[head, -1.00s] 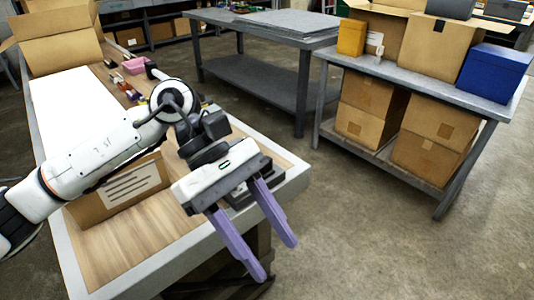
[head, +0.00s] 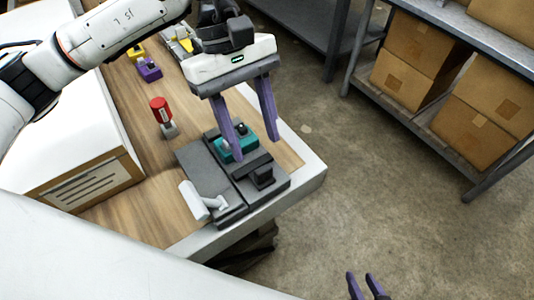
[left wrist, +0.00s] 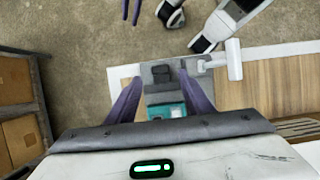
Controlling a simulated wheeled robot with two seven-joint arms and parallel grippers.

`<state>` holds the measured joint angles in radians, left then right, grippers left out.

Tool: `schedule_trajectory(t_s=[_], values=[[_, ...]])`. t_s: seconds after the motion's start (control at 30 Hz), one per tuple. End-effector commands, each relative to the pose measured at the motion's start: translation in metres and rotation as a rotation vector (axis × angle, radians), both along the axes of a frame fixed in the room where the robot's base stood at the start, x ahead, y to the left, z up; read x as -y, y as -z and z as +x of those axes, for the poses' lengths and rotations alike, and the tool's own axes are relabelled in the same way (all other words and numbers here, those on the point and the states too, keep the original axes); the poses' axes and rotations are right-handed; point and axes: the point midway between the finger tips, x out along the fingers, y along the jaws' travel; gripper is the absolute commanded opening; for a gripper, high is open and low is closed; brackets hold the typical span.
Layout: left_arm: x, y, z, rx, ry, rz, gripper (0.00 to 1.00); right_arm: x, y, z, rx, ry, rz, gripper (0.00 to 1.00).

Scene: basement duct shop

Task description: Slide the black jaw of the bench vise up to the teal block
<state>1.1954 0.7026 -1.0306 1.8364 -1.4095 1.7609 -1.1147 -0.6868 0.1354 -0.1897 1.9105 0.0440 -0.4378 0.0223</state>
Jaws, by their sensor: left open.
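The bench vise (head: 218,178) is a dark grey base near the bench's front corner, with a pale handle (head: 194,201) at its left. The teal block (head: 238,149) sits on it behind the black jaw (head: 262,178); a contact or gap between them is hard to tell. In the left wrist view the black jaw (left wrist: 162,72) shows near the fingertips and the teal block (left wrist: 166,111) closer to the palm. My left gripper (head: 255,150) is open above the vise, its purple fingers hiding parts of it. My right gripper (head: 361,284) shows only two fingertips, apart and empty, over the floor.
A red-topped piece (head: 161,111) stands on the bench left of the vise. Purple (head: 149,70) and yellow (head: 136,52) pieces lie farther back. A labelled box (head: 92,180) is at the left. A shelf with cartons (head: 415,48) stands across the open floor.

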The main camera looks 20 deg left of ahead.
Motion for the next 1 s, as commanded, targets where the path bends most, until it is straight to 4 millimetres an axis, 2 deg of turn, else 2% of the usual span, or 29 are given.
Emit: schedule_trajectory(t_s=[0.2, 0.4, 0.57, 0.8, 1.0], values=[[0.013, 0.039, -0.011, -0.005, 0.001, 0.0, 0.47, 0.0, -0.003, -0.005, -0.012, -0.001, -0.001, 0.31], [0.021, 0.063, -0.016, -0.002, 0.0, -0.001, 0.47, 0.0, -0.007, -0.004, -0.007, -0.001, 0.0, 0.31], [0.023, 0.07, -0.018, 0.0, 0.0, -0.001, 0.47, 0.0, -0.01, 0.0, 0.001, -0.001, 0.0, 0.31], [0.024, 0.071, -0.018, 0.0, 0.0, -0.001, 0.47, -0.001, -0.011, 0.003, 0.007, -0.002, 0.001, 0.31], [0.023, 0.071, -0.018, 0.0, 0.0, -0.001, 0.13, -0.001, -0.011, 0.003, 0.007, -0.002, 0.001, 0.31]])
